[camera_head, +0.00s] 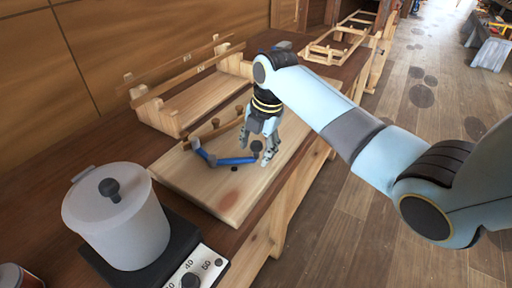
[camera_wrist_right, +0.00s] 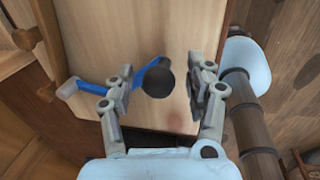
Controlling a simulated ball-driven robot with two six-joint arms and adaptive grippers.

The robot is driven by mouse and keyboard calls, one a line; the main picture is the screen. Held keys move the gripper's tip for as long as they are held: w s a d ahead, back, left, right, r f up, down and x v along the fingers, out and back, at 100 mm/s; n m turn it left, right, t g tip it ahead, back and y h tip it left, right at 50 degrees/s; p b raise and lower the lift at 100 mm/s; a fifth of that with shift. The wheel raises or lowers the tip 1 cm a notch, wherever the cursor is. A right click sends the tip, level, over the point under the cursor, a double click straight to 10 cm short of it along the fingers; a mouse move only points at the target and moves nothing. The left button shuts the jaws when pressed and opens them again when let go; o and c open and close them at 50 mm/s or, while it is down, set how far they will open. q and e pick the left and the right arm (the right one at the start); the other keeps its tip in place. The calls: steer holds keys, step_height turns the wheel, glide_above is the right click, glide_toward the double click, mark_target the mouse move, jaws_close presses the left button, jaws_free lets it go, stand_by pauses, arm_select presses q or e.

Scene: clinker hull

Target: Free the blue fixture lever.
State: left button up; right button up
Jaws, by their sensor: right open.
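The blue lever (camera_head: 232,161) lies low over a pale wooden board (camera_head: 205,184), with a bend at its left part and a dark round knob (camera_head: 257,147) at its right end. My right gripper (camera_head: 257,152) points down at the knob end. In the right wrist view, the open fingers of that gripper (camera_wrist_right: 160,68) stand on either side of the dark knob (camera_wrist_right: 158,82), with a visible gap on the right. The blue lever (camera_wrist_right: 92,88) passes behind the left finger, which hides part of it. My left gripper is not in view.
A curved wooden strip with pegs (camera_head: 217,130) stands just behind the lever. A lidded grey pot (camera_head: 118,222) sits on a dark heater with a dial at front left. Wooden frames (camera_head: 190,95) lie farther back on the bench.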

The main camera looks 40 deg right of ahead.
steer(key=shift+f, duration=0.25)
steer(key=shift+w, duration=0.1)
jaws_close()
stand_by(0.3)
